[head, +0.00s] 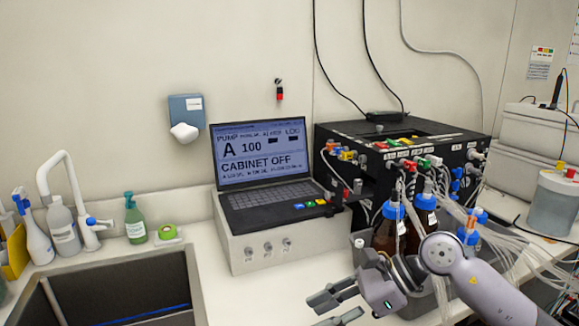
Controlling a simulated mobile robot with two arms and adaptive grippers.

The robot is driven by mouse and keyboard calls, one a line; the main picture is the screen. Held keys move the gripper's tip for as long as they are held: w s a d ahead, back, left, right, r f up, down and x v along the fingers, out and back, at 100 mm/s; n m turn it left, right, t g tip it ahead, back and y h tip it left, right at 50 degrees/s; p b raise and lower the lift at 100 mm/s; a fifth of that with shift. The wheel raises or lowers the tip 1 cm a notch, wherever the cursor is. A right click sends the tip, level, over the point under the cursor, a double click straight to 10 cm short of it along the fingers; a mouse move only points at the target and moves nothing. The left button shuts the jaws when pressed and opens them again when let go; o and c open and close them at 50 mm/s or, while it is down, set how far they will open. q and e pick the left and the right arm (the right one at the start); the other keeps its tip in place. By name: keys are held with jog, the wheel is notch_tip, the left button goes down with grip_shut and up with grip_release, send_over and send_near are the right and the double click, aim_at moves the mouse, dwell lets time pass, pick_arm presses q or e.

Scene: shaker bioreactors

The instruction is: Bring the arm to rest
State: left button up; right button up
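My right arm (470,268) comes in from the lower right. Its gripper (322,310) is low over the front of the white counter, pointing left. Its two fingers are spread apart, with nothing seen between them. The gripper is in front of the laptop's white base box and left of the brown bottles, and the wrist hides part of the bottles. The lower finger is close to the bottom edge of the picture. My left arm and gripper are not in view.
A laptop (262,155) reading "CABINET OFF" sits on a white box (250,256). Right of it stands a black tubing unit (340,137), with brown blue-capped bottles (386,232) in front. A sink (110,300) is at left. Some counter (285,290) left of the gripper is clear.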

jog(key=s+a+r+m+t+y, duration=0.2)
jog(key=a+r+m+t+y, duration=0.2)
jog(key=a+r+m+y, duration=0.45)
jog(key=w+d+r+m+t+h, duration=0.1)
jog(key=w+d+m+t+h, duration=0.2)
jog(key=m+t, duration=0.5)
jog(key=w+d+m+t+h, duration=0.2)
jog(key=d+m+t, duration=0.4)
jog(key=m, duration=0.5)
jog(key=s+d+f+m+g+h, duration=0.2)
jog(key=d+f+m+h, duration=0.45)
jog(key=f+m, duration=0.25)
jog(key=s+d+f+m+g+h, duration=0.1)
jog(key=s+d+f+m+h, duration=0.1)
jog(key=d+f+m+h, duration=0.55)
jog(key=s+f+m+g, duration=0.8)
jog(key=s+f+g, duration=0.4)
jog(key=s+f, duration=0.95)
jog(key=s+f+g, duration=0.1)
jog(key=s+f, duration=0.1)
jog(key=f, duration=1)
jog(key=s+f, duration=0.2)
jog(key=f, duration=1)
jog(key=s+d+f+g, duration=0.1)
jog(key=s+d+f, duration=0.1)
jog(key=s+f, duration=1.3)
jog(key=shift+s+d+f+n, duration=0.15)
jog(key=shift+s+d+n, duration=0.15)
jog(key=shift+s, duration=0.15)
